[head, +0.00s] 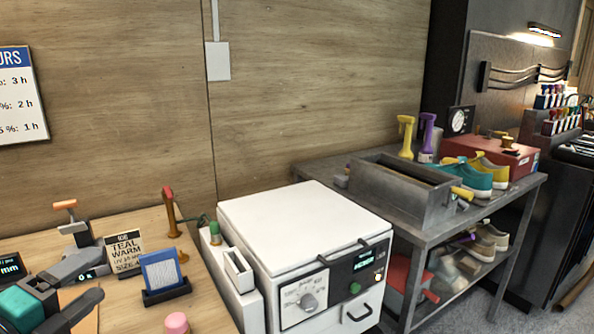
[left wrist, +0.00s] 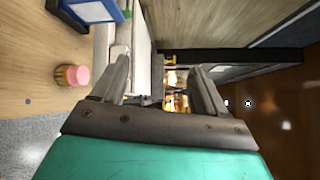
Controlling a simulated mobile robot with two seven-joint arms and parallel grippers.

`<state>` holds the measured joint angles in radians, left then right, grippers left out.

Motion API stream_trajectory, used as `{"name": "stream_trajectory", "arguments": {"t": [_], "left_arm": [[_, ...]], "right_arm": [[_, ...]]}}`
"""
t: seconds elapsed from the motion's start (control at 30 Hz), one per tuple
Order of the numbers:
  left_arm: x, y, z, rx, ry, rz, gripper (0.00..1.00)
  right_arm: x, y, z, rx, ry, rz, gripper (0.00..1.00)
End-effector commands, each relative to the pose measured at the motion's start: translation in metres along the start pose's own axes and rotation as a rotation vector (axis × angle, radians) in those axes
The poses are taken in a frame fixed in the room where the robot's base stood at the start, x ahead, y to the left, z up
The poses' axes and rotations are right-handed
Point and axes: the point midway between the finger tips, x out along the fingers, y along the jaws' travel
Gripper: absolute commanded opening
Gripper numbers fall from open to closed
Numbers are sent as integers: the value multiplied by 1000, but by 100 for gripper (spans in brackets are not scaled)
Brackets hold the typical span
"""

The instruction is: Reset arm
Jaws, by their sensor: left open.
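My left gripper (head: 70,292) shows at the bottom left of the head view, a teal body with dark fingers, over the wooden bench. In the left wrist view the same gripper (left wrist: 162,80) has its two dark fingers spread apart with nothing between them. My right gripper is in neither view.
The wooden bench (head: 135,226) holds a label card (head: 124,252), a blue-and-white block (head: 162,270) and a pink-topped item (head: 176,323). A white box machine (head: 305,235) stands to its right. Beyond is a metal table (head: 325,172) with a trough (head: 398,190) and teal sneakers (head: 470,177).

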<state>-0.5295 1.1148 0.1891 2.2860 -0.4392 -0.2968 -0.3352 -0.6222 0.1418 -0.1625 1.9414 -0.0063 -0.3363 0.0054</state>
Motion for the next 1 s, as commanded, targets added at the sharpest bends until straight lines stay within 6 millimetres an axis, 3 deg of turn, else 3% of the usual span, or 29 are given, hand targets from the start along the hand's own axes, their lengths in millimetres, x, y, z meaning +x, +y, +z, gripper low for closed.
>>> {"name": "stream_trajectory", "arguments": {"t": [0.17, 0.27, 0.4, 0.6, 0.9, 1.0], "left_arm": [[-33, 76, 4, -483, -337, 182, 73], [-58, 119, -14, -741, -504, 310, 73], [-92, 164, -60, -1050, -689, 504, 73], [-125, 189, -123, -1323, -833, 727, 73], [-157, 189, -203, -1584, -937, 1007, 73], [-151, 197, -208, -1602, -920, 995, 73]], "right_arm": [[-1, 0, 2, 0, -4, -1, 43], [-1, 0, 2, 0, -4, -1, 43], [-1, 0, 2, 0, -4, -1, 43], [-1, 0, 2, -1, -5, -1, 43], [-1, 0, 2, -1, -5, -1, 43], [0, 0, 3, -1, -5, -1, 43]]}}
